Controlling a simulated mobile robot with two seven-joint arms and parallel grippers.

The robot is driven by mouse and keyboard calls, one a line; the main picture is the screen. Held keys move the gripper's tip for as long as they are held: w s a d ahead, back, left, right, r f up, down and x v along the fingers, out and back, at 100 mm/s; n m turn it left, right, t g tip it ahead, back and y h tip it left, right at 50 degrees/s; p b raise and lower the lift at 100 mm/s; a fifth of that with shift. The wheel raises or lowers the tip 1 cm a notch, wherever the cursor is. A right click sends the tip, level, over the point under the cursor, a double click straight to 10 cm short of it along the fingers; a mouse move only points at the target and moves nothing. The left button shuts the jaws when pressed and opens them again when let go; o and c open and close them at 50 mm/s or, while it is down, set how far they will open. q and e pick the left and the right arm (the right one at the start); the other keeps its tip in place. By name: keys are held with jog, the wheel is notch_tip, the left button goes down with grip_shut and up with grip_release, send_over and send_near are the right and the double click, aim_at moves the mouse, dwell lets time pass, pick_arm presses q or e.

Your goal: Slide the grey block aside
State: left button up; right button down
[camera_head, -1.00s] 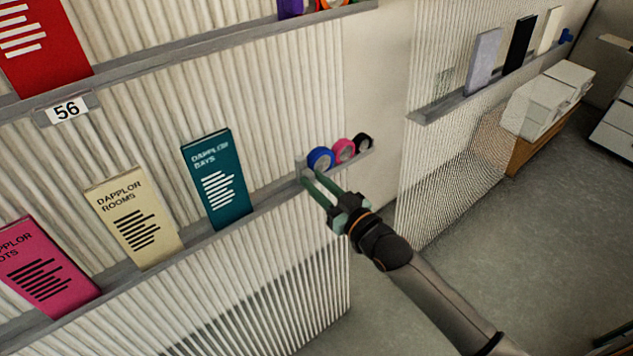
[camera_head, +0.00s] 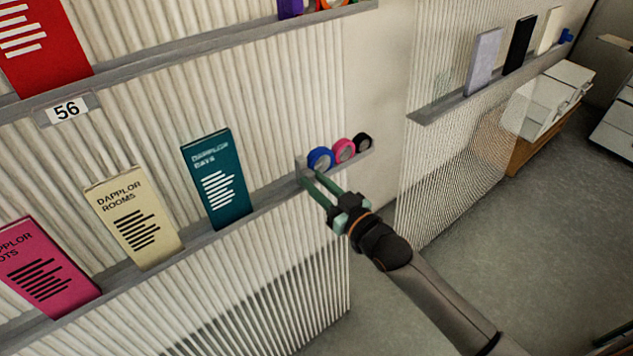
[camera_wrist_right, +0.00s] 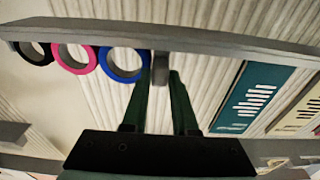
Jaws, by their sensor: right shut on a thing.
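The grey block (camera_head: 301,165) stands on the narrow grey shelf, just left of the blue tape roll (camera_head: 321,159). My right gripper (camera_head: 307,179) reaches up to it from the lower right, with its green fingers at the block. In the right wrist view the grey block (camera_wrist_right: 160,69) sits between the two finger tips (camera_wrist_right: 161,78), and the gripper is shut on it. The block is small and partly hidden by the fingers in the head view. My left gripper is in neither view.
A pink tape roll (camera_head: 343,150) and a black tape roll (camera_head: 363,142) stand right of the blue one. A teal booklet (camera_head: 222,190) leans on the shelf to the left, with bare shelf (camera_head: 270,197) between. A cream booklet (camera_head: 133,222) stands farther left.

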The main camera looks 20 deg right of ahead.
dwell(0.3)
jog(key=s+a+p, duration=0.2)
jog(key=s+a, duration=0.1)
jog(key=a, duration=0.5)
jog(key=shift+a+p, duration=0.25)
jog(key=shift+p, duration=0.1)
jog(key=shift+f, duration=0.1)
jog(key=c, duration=0.7)
grip_release()
jog(key=shift+s, duration=0.15)
